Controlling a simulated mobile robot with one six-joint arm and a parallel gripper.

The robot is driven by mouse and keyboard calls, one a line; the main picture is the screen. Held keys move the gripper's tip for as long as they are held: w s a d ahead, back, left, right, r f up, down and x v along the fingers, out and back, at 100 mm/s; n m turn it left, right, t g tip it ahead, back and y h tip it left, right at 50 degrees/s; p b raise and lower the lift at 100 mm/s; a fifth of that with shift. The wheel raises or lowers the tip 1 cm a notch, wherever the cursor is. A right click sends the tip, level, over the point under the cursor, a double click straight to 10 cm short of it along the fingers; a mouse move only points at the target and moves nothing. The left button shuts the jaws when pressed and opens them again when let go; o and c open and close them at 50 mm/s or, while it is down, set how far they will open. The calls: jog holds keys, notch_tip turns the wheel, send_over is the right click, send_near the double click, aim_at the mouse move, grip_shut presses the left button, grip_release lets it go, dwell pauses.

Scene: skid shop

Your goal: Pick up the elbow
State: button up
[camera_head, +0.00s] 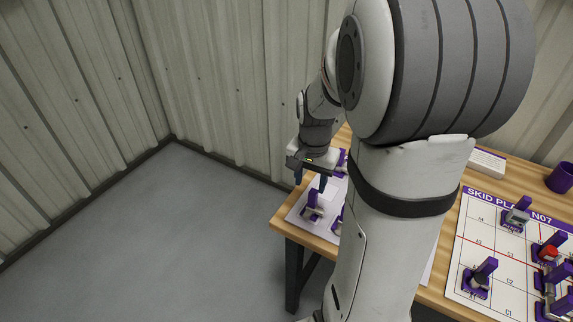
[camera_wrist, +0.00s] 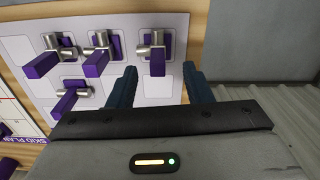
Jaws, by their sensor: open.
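Several silver pipe fittings with purple blocks sit on a white sheet (camera_wrist: 115,28) in the wrist view. One fitting (camera_wrist: 152,46), with a short arm turned to the left, lies just beyond and between my fingertips; it looks like an elbow, but its exact shape is too small to be sure. My gripper (camera_wrist: 160,78) is open and empty, its two dark blue fingers apart. In the head view my gripper (camera_head: 310,183) points down over the left end of the table, close above a purple holder (camera_head: 312,205). My arm hides much of the sheet there.
Other fittings stand left of the fingers: one upper left (camera_wrist: 62,46), one in the middle (camera_wrist: 100,46), one lower (camera_wrist: 73,95). A skid plan board (camera_head: 487,238) with several purple-held parts lies right. A purple cup (camera_head: 561,178) stands behind it. Corrugated walls back the table.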

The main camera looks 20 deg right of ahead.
aim_at(314, 192)
jog(key=shift+w+d+f+m, duration=0.35)
jog(key=shift+d+f+m, duration=0.15)
jog(key=shift+d+f, duration=0.25)
notch_tip(314, 192, down, 8)
jog(key=shift+w+d+r, duration=0.1)
jog(key=shift+r, duration=0.15)
jog(key=shift+c, duration=0.5)
grip_shut()
